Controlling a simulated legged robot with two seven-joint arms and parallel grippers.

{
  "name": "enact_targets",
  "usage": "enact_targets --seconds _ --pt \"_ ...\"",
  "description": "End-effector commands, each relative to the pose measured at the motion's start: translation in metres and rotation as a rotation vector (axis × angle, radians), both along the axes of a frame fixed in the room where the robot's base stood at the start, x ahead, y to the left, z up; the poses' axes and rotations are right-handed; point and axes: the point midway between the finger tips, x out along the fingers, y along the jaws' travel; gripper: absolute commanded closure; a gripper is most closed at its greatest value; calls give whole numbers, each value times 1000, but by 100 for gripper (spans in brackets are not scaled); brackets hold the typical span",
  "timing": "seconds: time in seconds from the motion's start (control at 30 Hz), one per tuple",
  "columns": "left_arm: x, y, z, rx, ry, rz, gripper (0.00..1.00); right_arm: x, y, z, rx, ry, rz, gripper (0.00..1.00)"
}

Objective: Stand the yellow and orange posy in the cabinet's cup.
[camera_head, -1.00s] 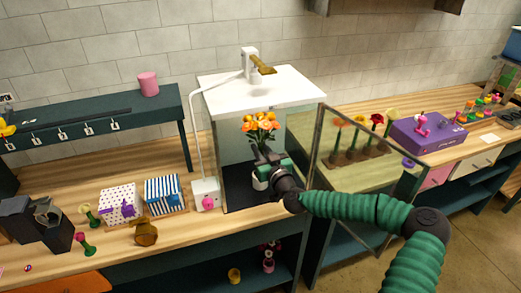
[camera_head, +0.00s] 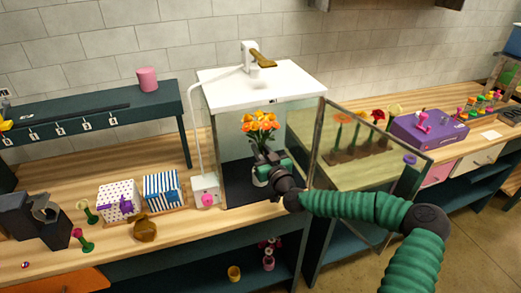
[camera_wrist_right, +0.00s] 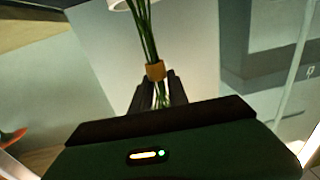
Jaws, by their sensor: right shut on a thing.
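The yellow and orange posy (camera_head: 261,123) stands roughly upright inside the open glass cabinet (camera_head: 235,145). My right gripper (camera_head: 268,165) reaches in through the cabinet's open front, below the blooms. In the right wrist view its dark fingers (camera_wrist_right: 157,90) are shut around the green stems (camera_wrist_right: 143,30), by an orange band (camera_wrist_right: 155,71). A whitish cup (camera_head: 260,182) shows just below and left of the gripper, partly hidden by it. I cannot tell whether the stem ends are inside the cup.
The cabinet's glass door (camera_head: 365,165) stands open to the right, close beside my right arm. A white box with a pink knob (camera_head: 207,199) stands left of the cabinet. A striped box (camera_head: 163,188) and a purple case (camera_head: 428,129) stand farther off.

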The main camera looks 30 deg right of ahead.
Motion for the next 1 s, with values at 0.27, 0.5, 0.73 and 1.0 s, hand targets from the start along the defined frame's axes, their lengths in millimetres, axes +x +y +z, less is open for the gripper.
enact_targets --seconds 0.27,0.5,0.73,1.0 --pt "0 0 -3 0 0 0 64 0 0 -3 -1 -1 0 100" --pt "0 0 -5 0 0 0 64 0 0 -5 -1 -1 0 100" --pt "0 0 -11 0 0 0 64 0 0 -12 -2 -1 0 100" --pt "0 0 -14 0 0 0 64 0 0 -16 0 -1 0 100"
